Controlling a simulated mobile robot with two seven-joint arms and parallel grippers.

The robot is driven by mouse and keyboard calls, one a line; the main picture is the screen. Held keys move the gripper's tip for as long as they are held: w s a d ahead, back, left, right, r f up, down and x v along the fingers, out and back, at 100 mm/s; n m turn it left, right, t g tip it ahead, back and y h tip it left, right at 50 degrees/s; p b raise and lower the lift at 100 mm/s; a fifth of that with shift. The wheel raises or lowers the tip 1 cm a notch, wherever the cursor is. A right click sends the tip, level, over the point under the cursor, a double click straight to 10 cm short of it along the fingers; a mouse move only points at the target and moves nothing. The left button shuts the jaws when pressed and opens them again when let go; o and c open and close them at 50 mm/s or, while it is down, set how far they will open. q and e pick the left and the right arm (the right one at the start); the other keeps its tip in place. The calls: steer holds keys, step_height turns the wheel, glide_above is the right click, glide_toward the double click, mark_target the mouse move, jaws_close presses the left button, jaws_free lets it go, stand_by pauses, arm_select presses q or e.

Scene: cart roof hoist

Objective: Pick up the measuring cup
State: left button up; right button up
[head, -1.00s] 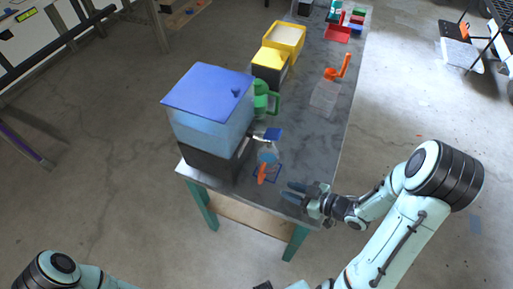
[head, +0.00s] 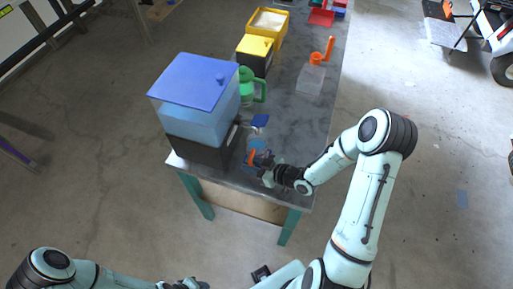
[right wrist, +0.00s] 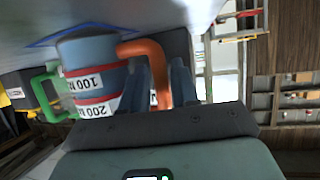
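The measuring cup (head: 258,147) is a clear bluish cup with an orange handle. It sits on a blue-outlined square near the table's front edge. In the right wrist view the cup (right wrist: 88,72) shows red bands and labels 100 and 200. My right gripper (head: 262,161) is at the handle. In the right wrist view its fingers (right wrist: 166,84) are close together on either side of the orange handle, with no clear gap showing. My left gripper (head: 186,284) is partly seen at the bottom edge, away from the table; its fingers are unclear.
A blue-lidded water dispenser (head: 196,105) on a dark base stands left of the cup, its tap close by. Behind are a green-handled jug (head: 248,84), yellow bins (head: 268,22) and a clear container with an orange handle (head: 311,78). The table's right side (head: 300,130) is clear.

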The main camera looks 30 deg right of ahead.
steer(key=shift+w+a+f, duration=0.25)
steer(key=shift+w, duration=0.15)
steer(key=shift+s, duration=0.1)
jaws_close()
steer(key=shift+r, duration=0.1)
